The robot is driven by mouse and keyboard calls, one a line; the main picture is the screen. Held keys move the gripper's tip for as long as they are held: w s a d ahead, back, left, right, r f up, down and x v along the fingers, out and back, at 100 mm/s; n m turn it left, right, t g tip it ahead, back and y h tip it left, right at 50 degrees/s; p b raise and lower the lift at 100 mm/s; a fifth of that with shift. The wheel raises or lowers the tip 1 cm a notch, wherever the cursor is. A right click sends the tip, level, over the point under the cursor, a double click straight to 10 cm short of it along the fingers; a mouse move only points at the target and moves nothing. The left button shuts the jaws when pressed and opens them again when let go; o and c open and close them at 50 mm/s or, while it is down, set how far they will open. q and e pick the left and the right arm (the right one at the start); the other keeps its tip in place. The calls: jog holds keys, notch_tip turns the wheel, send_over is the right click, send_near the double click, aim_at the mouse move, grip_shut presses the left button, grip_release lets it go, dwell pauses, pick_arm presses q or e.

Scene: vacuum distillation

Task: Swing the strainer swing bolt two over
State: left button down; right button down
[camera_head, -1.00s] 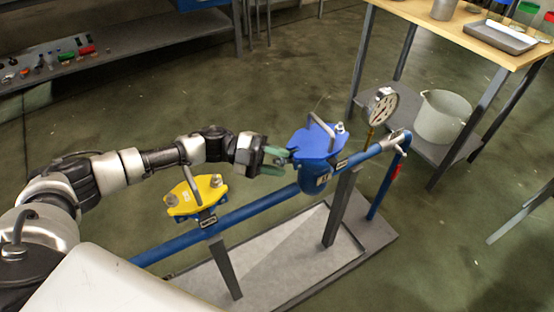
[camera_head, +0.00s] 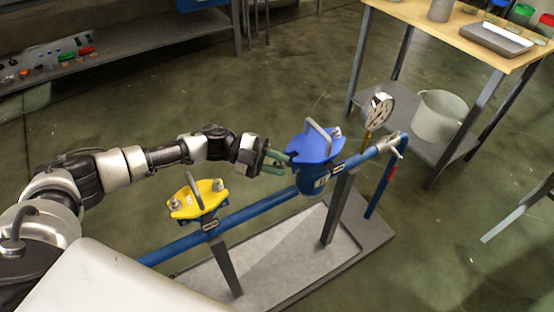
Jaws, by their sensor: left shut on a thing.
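The blue strainer (camera_head: 312,150) sits on the blue pipe, with a grey bar handle on its lid. One swing bolt with a pale knob (camera_head: 337,132) shows upright at the lid's right ear. My left gripper (camera_head: 284,161) reaches in from the left, its green fingers shut at the lid's left edge. They hold a small part there, apparently the swing bolt on that side, mostly hidden by the fingers. A second strainer with a yellow lid (camera_head: 205,197) stands nearer on the pipe, with a knob at each ear. My right gripper is out of view.
The blue pipe (camera_head: 243,214) runs on grey posts over a grey tray (camera_head: 275,262). A pressure gauge (camera_head: 379,110) stands to the right of the blue strainer. A wooden-topped bench (camera_head: 460,38) with a bucket (camera_head: 438,117) below is behind. Open floor surrounds the rig.

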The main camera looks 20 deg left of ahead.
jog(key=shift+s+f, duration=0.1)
pick_arm(q)
jog(key=c, duration=1.2)
grip_release()
